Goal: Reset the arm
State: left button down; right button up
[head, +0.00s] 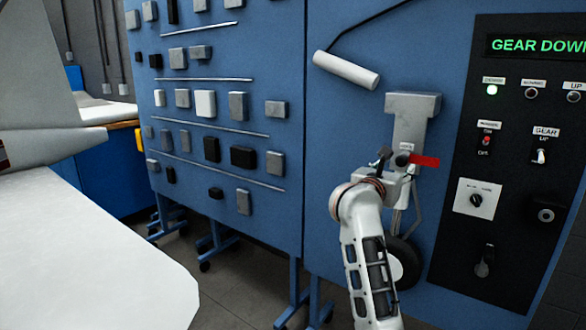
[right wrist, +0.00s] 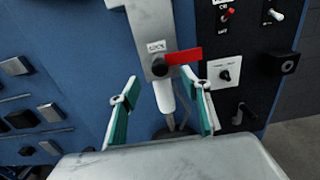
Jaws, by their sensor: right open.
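My right gripper (head: 396,168) is in front of the grey landing gear leg on the blue panel in the head view. In the right wrist view its two teal-padded fingers (right wrist: 164,98) are apart, with nothing held between them. The red lever (head: 424,161) with its dark pivot sits on the grey bracket (head: 412,106). In the right wrist view the red lever (right wrist: 183,56) points right, just beyond the fingertips, beneath a "LOCK" label. Whether a finger touches the leg is unclear. My left gripper is not in view.
A white cylinder (head: 346,70) juts out above. A large white surface (head: 85,255) fills the lower left.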

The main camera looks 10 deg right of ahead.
jog(key=s+a+f+m+t+y, duration=0.35)
jog(key=a+f+m+y, duration=0.35)
jog(key=m, duration=0.5)
jog(key=s+a+f+m+t+y, duration=0.25)
jog(key=s+a+f+m, duration=0.3)
jog(key=f+m, duration=0.5)
jog(key=s+a+f+m+t+y, duration=0.4)
jog(key=a+f+m, duration=0.35)
jog(key=m, duration=0.55)
jog(key=s+a+f+n+g+y, duration=0.1)
jog(key=s+f+n+g, duration=0.4)
jog(key=s+f, duration=0.6)
jog(key=s+a+f+n+g+y, duration=0.2)
jog(key=s+f+n+g, duration=0.3)
jog(key=f, duration=1.2)
jog(key=s+a+n, duration=0.1)
jog(key=s+n, duration=0.2)
jog(key=s, duration=0.2)
jog(key=shift+s+f+n+g, duration=0.25)
jog(key=shift+s+n+g, duration=0.1)
jog(key=shift+g, duration=0.05)
jog(key=shift+d, duration=0.1)
